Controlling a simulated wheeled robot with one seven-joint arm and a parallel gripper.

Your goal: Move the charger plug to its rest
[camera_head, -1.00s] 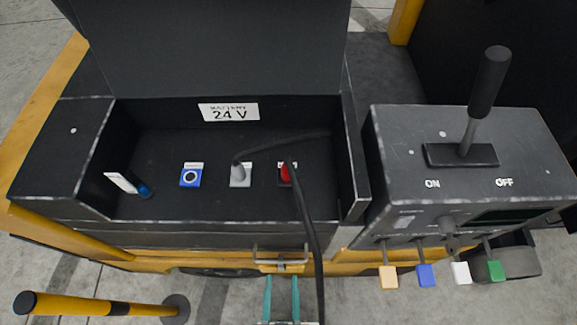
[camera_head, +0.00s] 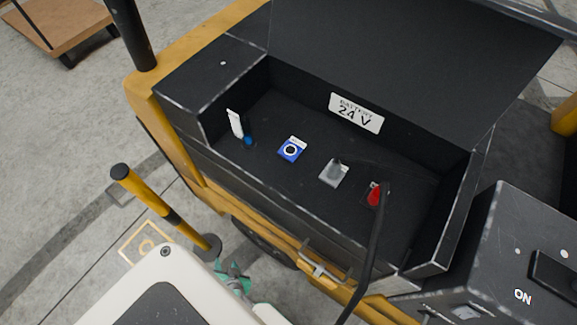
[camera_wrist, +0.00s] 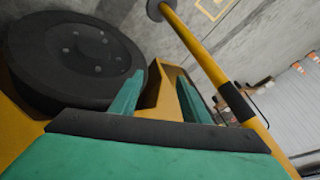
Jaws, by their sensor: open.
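Inside the open black battery box, a red plug (camera_head: 375,196) stands at the right of the row of fittings, and a black cable (camera_head: 374,245) rises over it and runs down out of the box. A grey fitting (camera_head: 334,172) with a rounded stub sits left of it, then a blue socket (camera_head: 292,149) with a dark round centre. I cannot tell for certain which one is the charger plug or its rest. My gripper (camera_head: 233,278) is outside and below the box front. Its teal fingers stand apart and empty in the wrist view (camera_wrist: 160,95).
A yellow-black post (camera_head: 160,205) stands left of my gripper. A metal handle (camera_head: 325,262) juts from the box front. The raised lid (camera_head: 420,60) is behind, the ON control box (camera_head: 530,245) at right. The wrist view shows a dark wheel (camera_wrist: 75,55).

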